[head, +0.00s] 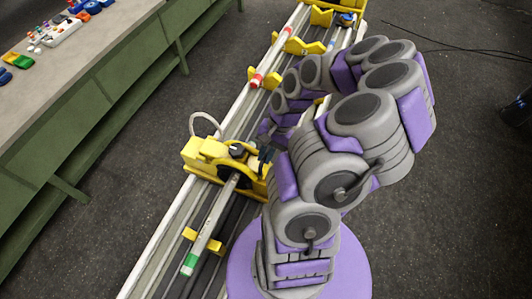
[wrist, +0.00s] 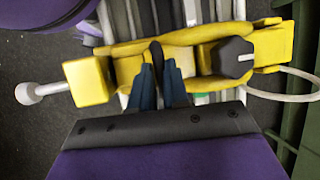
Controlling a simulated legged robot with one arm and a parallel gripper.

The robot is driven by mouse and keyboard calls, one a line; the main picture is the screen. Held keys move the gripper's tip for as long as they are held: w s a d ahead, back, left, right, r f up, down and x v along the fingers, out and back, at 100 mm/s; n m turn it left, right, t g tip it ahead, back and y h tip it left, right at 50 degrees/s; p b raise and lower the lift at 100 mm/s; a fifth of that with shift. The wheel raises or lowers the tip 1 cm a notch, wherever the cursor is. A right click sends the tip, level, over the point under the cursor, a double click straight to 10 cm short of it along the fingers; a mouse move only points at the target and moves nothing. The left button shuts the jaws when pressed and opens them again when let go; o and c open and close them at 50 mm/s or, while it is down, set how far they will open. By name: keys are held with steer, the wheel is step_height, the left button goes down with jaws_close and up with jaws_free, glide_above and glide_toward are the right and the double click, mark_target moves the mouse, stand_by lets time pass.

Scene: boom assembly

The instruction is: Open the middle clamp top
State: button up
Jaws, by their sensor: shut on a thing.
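The yellow middle clamp (head: 207,150) sits across the long rail, left of my arm in the head view. Its curved yellow top (wrist: 184,37) spans the upper part of the wrist view, with a yellow block at its left and a dark knob (wrist: 232,57) at its right. My gripper (wrist: 159,72) has its dark blue fingers over the middle of the clamp top, close together around a narrow dark part. In the head view my gripper (head: 265,154) is at the clamp's right side, partly hidden by my arm. The fingers hide the contact, and I cannot tell how far the top is raised.
A pole with a green band (head: 190,262) runs to the clamp. Farther yellow supports (head: 300,46) and red-banded poles stand along the rail. A green workbench (head: 95,95) with small parts is at the left. Dark floor at the right is mostly clear, with cables (head: 440,48).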

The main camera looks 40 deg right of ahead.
jaws_close()
steer(key=shift+w+r, duration=0.1)
steer(key=shift+r, duration=0.05)
